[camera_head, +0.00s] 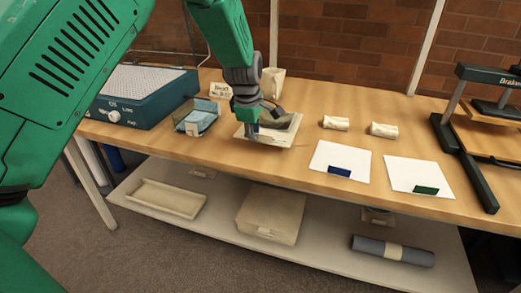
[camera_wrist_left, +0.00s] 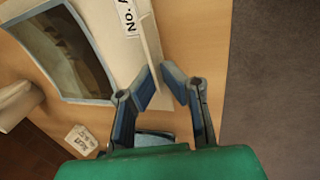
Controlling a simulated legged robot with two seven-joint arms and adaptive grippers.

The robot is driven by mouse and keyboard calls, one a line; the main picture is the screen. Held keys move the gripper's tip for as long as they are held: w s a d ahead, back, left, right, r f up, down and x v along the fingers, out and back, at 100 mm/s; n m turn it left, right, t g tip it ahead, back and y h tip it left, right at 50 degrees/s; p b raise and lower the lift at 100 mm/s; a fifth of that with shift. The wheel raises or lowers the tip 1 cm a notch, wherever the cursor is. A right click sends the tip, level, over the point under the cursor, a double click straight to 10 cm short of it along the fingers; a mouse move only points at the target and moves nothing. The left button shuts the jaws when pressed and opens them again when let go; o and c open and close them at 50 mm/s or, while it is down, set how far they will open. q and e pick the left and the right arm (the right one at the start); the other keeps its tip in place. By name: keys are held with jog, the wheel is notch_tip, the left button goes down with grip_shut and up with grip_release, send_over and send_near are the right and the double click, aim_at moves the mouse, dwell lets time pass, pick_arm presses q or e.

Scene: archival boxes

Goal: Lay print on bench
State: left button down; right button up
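A print (camera_head: 284,122) with a dark picture and pale mount is at the middle of the wooden bench (camera_head: 240,160), under my left gripper (camera_head: 252,134). In the left wrist view the print (camera_wrist_left: 75,45) shows a blue-grey border, and its pale mount carries a "No." label. My left gripper's fingertips (camera_wrist_left: 161,78) are a small gap apart at the mount's right edge. I cannot tell whether they press on that edge. The gripper and wrist hide part of the print in the head view. My right gripper is not in view.
A blue device (camera_head: 140,98) and a clear blue tray (camera_head: 196,117) are to the left. White sheets with a blue tag (camera_head: 340,158) and a green tag (camera_head: 415,172), and two small rolls (camera_head: 336,123), lie to the right. A black press stand (camera_head: 468,160) is far right. The shelf below holds a box (camera_head: 270,215).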

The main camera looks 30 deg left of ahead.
aim_at(255, 153)
pick_arm(q)
jog(key=shift+d+f, duration=0.5)
jog(key=f, duration=0.3)
jog(key=shift+d+b, duration=0.3)
jog(key=shift+b, duration=0.1)
jog(key=shift+a+f, duration=0.15)
jog(key=shift+a, duration=0.25)
jog(key=c, duration=1.7)
grip_release()
jog(key=shift+s+a, duration=0.1)
jog(key=shift+a, duration=0.15)
jog(key=shift+d, duration=0.35)
jog(key=shift+d+r, duration=0.1)
jog(key=shift+r, duration=0.25)
jog(key=p+v, duration=0.2)
jog(key=v, duration=0.9)
jog(key=shift+s+r, duration=0.1)
jog(key=shift+r, duration=0.1)
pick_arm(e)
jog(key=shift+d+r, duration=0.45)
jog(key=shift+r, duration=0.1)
pick_arm(q)
jog(key=shift+f, duration=0.1)
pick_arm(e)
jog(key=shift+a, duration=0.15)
